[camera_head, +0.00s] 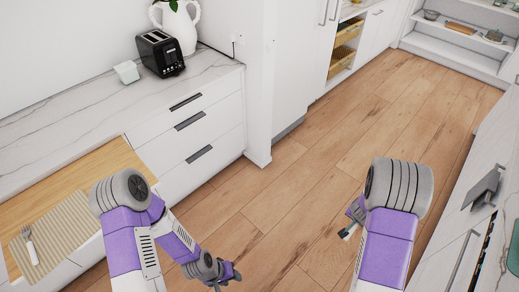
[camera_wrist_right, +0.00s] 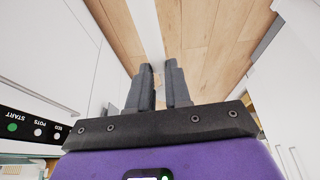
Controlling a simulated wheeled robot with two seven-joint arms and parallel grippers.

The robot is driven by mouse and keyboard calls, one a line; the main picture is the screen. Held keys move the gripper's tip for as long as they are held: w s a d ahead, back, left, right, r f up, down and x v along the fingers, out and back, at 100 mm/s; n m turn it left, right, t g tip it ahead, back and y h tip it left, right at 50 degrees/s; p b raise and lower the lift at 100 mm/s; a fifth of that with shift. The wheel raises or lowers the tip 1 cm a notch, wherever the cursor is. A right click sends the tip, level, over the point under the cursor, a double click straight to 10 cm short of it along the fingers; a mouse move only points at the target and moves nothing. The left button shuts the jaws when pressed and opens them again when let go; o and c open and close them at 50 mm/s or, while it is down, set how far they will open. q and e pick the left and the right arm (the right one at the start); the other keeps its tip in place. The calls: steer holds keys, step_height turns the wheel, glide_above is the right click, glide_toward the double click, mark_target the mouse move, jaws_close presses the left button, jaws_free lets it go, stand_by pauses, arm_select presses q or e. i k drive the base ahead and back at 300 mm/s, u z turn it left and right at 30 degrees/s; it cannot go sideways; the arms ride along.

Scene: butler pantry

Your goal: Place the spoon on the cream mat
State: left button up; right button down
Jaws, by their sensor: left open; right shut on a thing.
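The cream mat (camera_head: 62,232), with fine stripes, lies on a wooden board at the left counter's front. A pale utensil (camera_head: 30,246) that looks like a fork lies on its left part. My left gripper (camera_head: 226,280) is open and empty, low in the head view, right of the mat and over the floor. My right gripper (camera_head: 347,230) is far right of the mat, over the floor. In the right wrist view its fingers (camera_wrist_right: 158,90) are close together on a thin thing, mostly hidden and too small to identify. I cannot make out a spoon for certain.
A black toaster (camera_head: 160,53), a white pitcher (camera_head: 180,24) and a small pale container (camera_head: 126,71) stand at the back of the marble counter. White drawers (camera_head: 195,125) are below. The wooden floor (camera_head: 290,195) between the cabinets is clear.

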mark_target(80, 215)
steer(key=u, duration=1.4)
